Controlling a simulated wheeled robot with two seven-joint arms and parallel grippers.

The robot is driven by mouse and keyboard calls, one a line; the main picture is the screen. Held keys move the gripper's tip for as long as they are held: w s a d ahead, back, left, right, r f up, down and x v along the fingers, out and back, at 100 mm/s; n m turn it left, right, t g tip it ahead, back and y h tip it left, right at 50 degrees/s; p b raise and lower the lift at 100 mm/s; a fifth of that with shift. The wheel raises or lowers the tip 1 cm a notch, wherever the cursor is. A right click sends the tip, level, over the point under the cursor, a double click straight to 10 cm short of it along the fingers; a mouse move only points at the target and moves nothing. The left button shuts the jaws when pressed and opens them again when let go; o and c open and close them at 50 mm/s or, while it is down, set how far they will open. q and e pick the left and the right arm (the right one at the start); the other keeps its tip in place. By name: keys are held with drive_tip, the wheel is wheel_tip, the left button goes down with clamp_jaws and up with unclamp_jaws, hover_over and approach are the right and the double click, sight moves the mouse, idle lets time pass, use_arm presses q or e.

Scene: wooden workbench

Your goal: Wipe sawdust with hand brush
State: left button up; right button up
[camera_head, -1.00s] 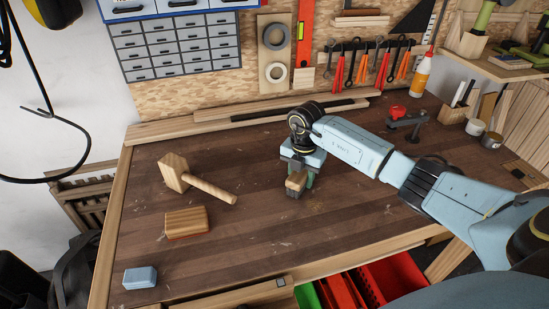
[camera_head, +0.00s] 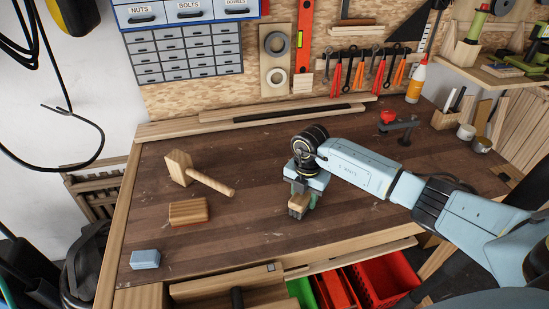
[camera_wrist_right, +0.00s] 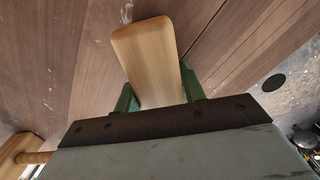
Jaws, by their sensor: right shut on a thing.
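The hand brush (camera_head: 298,204) has a light wooden handle and dark bristles underneath. My right gripper (camera_head: 301,196) is shut on it at the middle of the workbench (camera_head: 240,235). In the right wrist view the brush's wooden handle (camera_wrist_right: 148,62) sticks out between the green fingers of the right gripper (camera_wrist_right: 160,95). I cannot tell whether the bristles touch the bench top. Small pale flecks of sawdust (camera_wrist_right: 127,12) show on the dark planks in the right wrist view. My left gripper is not in view.
A wooden mallet (camera_head: 208,182), a wooden block (camera_head: 188,211) and a light blue block (camera_head: 145,259) lie on the left of the bench. A red-topped clamp (camera_head: 388,117) stands at the back right. Red bins (camera_head: 385,280) are below the front edge. The front middle is clear.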

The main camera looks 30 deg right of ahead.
sight(307, 194)
drive_tip(key=shift+s+a, duration=0.15)
drive_tip(key=shift+s, duration=0.3)
wheel_tip(307, 194, up, 3)
drive_tip(key=shift+s+f+p, duration=0.1)
drive_tip(key=shift+s+p, duration=0.05)
drive_tip(key=shift+p, duration=0.8)
drive_tip(key=shift+w+r+p, duration=0.25)
drive_tip(key=shift+r+p, duration=0.35)
drive_tip(key=shift+r, duration=0.05)
drive_tip(key=shift+r+p, duration=0.35)
drive_tip(key=shift+r, duration=0.05)
drive_tip(key=shift+s+r+p, duration=0.1)
drive_tip(key=shift+r+p, duration=1.3)
drive_tip(key=shift+r, duration=0.3)
